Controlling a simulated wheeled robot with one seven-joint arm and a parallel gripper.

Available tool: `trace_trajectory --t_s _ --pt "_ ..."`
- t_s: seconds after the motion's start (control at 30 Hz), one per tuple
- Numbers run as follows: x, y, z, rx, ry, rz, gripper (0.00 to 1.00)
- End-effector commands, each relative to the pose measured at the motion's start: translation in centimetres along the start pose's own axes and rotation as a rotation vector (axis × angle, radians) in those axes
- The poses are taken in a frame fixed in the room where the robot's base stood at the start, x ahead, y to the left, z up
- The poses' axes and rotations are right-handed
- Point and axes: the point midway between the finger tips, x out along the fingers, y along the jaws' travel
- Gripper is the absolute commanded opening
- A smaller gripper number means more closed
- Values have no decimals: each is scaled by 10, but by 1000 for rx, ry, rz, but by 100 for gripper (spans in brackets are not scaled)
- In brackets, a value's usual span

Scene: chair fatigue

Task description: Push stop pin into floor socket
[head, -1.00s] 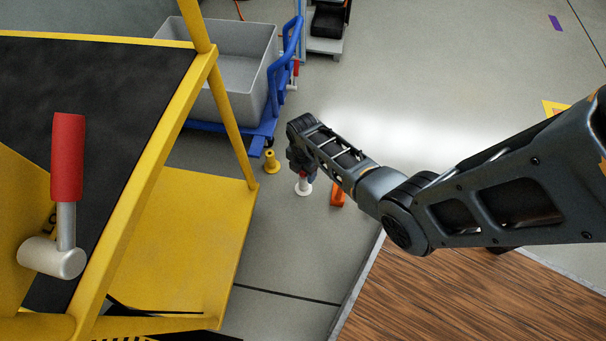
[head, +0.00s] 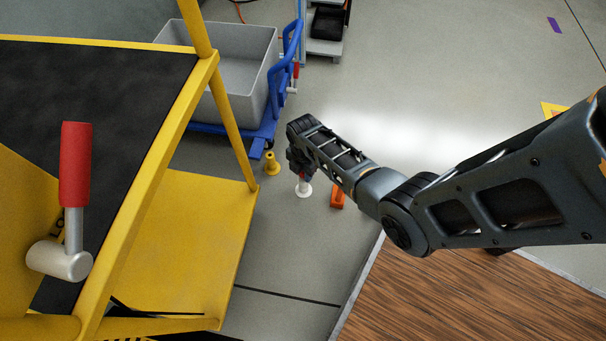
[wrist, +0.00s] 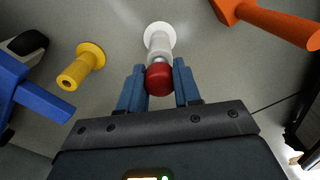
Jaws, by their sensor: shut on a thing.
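The stop pin shows in the wrist view as a red knob (wrist: 159,80) between my two blue fingertips. My gripper (wrist: 158,88) is shut on it, and it points down near the floor in the head view (head: 301,168). Just beyond the knob is a white flanged floor socket (wrist: 160,34), which also shows in the head view (head: 304,190). The pin lines up with the socket's upright tube. The knob hides most of the shaft, so I cannot tell how deep it sits.
A yellow flanged post (wrist: 88,60) stands left of the white socket. An orange object (head: 337,195) is close on the right. A yellow frame with a red-handled lever (head: 75,165) fills the left. A grey bin (head: 235,62) on a blue cart stands behind. Open floor lies at the back right.

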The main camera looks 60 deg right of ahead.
Motion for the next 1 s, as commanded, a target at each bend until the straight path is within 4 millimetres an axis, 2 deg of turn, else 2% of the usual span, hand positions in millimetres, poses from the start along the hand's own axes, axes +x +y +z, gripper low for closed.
trace_trajectory --t_s 1.0 --pt "-33 0 0 0 0 0 6"
